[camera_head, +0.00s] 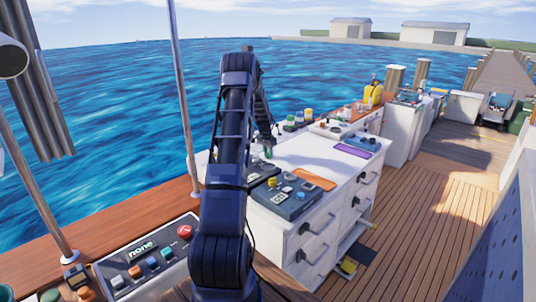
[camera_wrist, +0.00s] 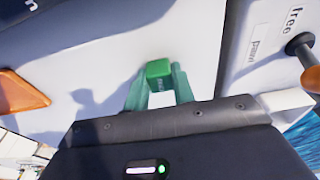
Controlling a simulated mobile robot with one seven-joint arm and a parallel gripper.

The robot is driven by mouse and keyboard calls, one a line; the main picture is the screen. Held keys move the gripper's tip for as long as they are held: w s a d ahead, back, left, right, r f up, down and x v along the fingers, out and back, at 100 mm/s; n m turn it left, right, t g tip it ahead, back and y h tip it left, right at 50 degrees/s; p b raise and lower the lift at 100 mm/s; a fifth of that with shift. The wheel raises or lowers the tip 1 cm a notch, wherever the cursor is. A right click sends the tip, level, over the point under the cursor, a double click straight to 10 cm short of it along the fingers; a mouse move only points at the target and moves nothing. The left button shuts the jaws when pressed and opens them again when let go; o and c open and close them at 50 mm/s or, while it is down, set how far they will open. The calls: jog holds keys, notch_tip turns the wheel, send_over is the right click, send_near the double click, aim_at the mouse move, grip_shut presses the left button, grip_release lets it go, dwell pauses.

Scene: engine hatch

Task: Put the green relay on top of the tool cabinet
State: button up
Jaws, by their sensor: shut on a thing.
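The green relay (camera_wrist: 158,69) is a small green block with lettering on its side. My gripper (camera_wrist: 160,90) is shut on it, with a teal finger on either side. In the head view, my gripper (camera_head: 267,152) is small at the end of my dark arm, over the white top of the tool cabinet (camera_head: 299,151). The cabinet has drawers with dark handles on its front. In the wrist view, the white surface (camera_wrist: 95,65) lies behind the relay. I cannot tell whether the relay touches it.
On the cabinet lie a dark box with buttons (camera_head: 286,199), an orange pad (camera_head: 313,179) and a purple pad (camera_head: 352,150). A panel marked "none" (camera_head: 146,258) is at lower left. A panel marked "free" (camera_wrist: 268,30) with an orange-handled knob is near my gripper. Deck at right is open.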

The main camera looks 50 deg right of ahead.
jog(key=shift+f, duration=0.1)
jog(key=o, duration=1)
